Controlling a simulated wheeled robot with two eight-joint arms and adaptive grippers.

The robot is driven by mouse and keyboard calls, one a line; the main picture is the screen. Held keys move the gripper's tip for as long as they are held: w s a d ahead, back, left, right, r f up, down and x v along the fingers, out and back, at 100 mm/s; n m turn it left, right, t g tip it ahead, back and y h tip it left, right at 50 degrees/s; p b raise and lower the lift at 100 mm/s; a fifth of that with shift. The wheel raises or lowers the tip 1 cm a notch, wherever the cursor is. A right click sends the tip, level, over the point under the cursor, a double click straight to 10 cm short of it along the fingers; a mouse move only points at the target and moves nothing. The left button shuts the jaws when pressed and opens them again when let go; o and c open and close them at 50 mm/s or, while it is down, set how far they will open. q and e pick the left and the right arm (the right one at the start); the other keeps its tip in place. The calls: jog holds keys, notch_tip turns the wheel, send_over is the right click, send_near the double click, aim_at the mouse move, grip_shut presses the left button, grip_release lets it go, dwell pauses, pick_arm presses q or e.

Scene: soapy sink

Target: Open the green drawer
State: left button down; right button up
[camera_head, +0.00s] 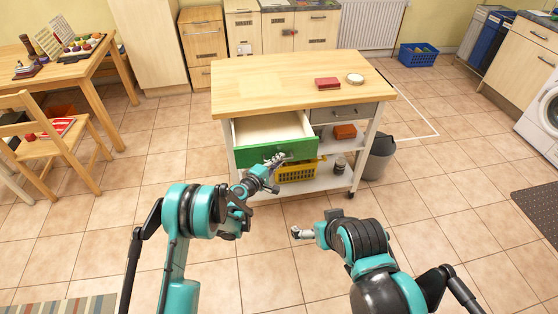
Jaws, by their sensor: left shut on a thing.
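The green drawer (252,153) is in the left half of a wooden-topped kitchen cart and stands pulled out toward me. Its pale inside shows and looks empty. My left gripper (277,160) is at the right part of the green front, shut on the drawer's handle, which is mostly hidden behind the fingers. My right gripper (297,232) hangs over the floor in front of the cart, apart from it. It is too small to tell whether its fingers are open.
The cart (290,85) has a red item (327,84) and a round tin (355,79) on top. A grey drawer (343,112) beside the green one is closed. A yellow basket (297,172) is on the bottom shelf. A grey bin (379,158) stands at right. Floor in front is clear.

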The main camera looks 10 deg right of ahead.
pick_arm(q)
jog(key=s, duration=0.4)
jog(key=c, duration=1.9)
grip_release()
